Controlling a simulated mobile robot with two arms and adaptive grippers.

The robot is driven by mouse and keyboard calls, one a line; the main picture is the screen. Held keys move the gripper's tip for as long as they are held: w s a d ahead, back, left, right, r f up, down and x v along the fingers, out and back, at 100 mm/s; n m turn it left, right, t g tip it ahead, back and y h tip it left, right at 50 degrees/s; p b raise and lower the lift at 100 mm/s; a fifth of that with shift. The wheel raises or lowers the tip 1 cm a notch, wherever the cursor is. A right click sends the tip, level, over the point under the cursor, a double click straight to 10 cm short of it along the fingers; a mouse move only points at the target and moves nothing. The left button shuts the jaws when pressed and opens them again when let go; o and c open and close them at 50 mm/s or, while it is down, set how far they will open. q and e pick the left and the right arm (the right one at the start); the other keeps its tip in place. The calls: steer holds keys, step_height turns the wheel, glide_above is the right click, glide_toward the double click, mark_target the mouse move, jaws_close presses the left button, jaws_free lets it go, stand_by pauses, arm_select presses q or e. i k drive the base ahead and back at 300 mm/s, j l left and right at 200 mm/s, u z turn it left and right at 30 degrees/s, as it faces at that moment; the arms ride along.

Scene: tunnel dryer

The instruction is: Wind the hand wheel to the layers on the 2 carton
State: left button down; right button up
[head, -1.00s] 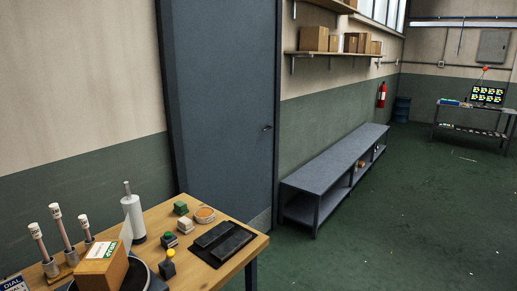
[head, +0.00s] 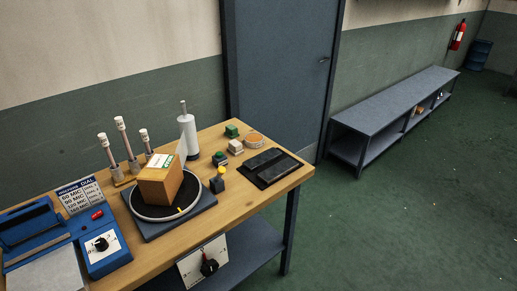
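A brown carton (head: 160,187) with a white and green label on its top sits on a round black turntable (head: 187,201) on the wooden bench. The label's text is too small to read. Below the bench front, a white panel (head: 190,270) carries a black knob or crank with a red mark (head: 209,267); I cannot tell if this is the hand wheel. A blue device (head: 103,250) with a black dial stands at the left, by a sign headed DIAL with several MIC lines. Neither of my grippers is in view.
A white film roll (head: 187,135) stands upright behind the turntable, beside several capped posts (head: 127,145). Small coloured blocks and a black tray (head: 266,168) lie at the bench's right end. A low grey bench (head: 390,105) stands by the wall. The floor at right is clear.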

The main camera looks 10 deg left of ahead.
mark_target(208, 267)
steer(key=u, duration=0.35)
steer(key=k+j+u, duration=0.1)
steer(key=u, duration=0.25)
steer(key=k+u, duration=0.1)
steer(key=u, duration=0.25)
steer(key=i+l+u, duration=0.15)
steer(key=i+l, duration=0.15)
